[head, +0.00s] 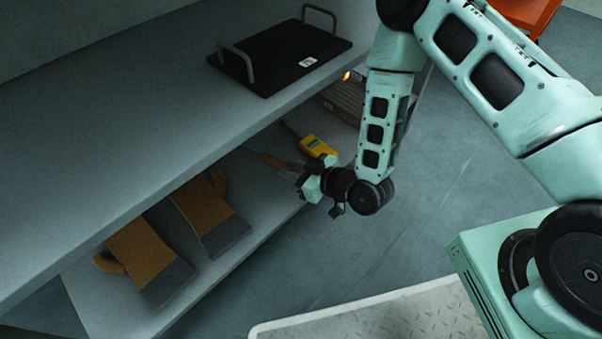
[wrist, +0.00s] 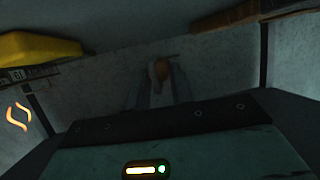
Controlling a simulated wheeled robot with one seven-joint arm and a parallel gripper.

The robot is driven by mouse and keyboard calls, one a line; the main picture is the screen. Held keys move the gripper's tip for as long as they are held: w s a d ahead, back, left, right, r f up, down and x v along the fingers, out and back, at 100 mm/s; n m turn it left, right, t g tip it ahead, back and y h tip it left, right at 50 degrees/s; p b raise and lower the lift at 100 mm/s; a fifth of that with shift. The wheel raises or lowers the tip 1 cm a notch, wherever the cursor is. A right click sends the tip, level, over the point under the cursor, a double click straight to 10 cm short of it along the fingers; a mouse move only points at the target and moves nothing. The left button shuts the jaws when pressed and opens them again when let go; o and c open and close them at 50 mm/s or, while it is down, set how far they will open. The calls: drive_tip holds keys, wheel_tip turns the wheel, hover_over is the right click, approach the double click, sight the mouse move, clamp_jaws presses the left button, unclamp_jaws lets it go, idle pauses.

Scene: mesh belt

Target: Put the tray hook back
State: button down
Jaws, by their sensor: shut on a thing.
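The tray hook (head: 275,161), with a brown handle and a thin grey rod, is on or just above the lower shelf at my gripper. My gripper (head: 301,178) is low at the shelf's front edge, beside the yellow device. In the wrist view, my gripper (wrist: 160,78) is shut on the hook's round brown handle (wrist: 161,69), seen nearly end-on in dim light. A thin bar crosses just behind it. The hook's far end is hard to make out. I cannot tell whether the hook touches the shelf.
A yellow device (head: 318,147) lies close to my gripper on the lower shelf (head: 235,165). Two brown gloves (head: 140,255) (head: 207,212) lie further left. The upper shelf (head: 110,150) overhangs them and holds a black tray (head: 285,60) with two handles. A small orange glow (head: 347,76) shows near the mesh belt.

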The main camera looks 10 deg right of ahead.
sight(281, 161)
drive_tip(key=w, duration=0.1)
drive_tip(key=w+a, duration=0.2)
drive_tip(key=shift+w+a+f, duration=0.15)
drive_tip(key=shift+w+f, duration=0.05)
drive_tip(key=shift+f, duration=0.1)
drive_tip(key=shift+w+a+f+b, duration=0.15)
drive_tip(key=shift+w+f+b, duration=0.05)
drive_tip(key=shift+f+b, duration=0.25)
drive_tip(key=shift+w+a+f+b, duration=0.15)
drive_tip(key=shift+f+b, duration=0.15)
drive_tip(key=shift+f, duration=0.2)
drive_tip(key=shift+f+b, duration=0.6)
drive_tip(key=shift+f, duration=0.45)
drive_tip(key=c, duration=1.1)
unclamp_jaws()
drive_tip(key=shift+c, duration=0.2)
drive_tip(key=p+v, duration=0.7)
drive_tip(key=v, duration=1)
drive_tip(key=shift+s, duration=0.2)
drive_tip(key=shift+d+r, duration=0.1)
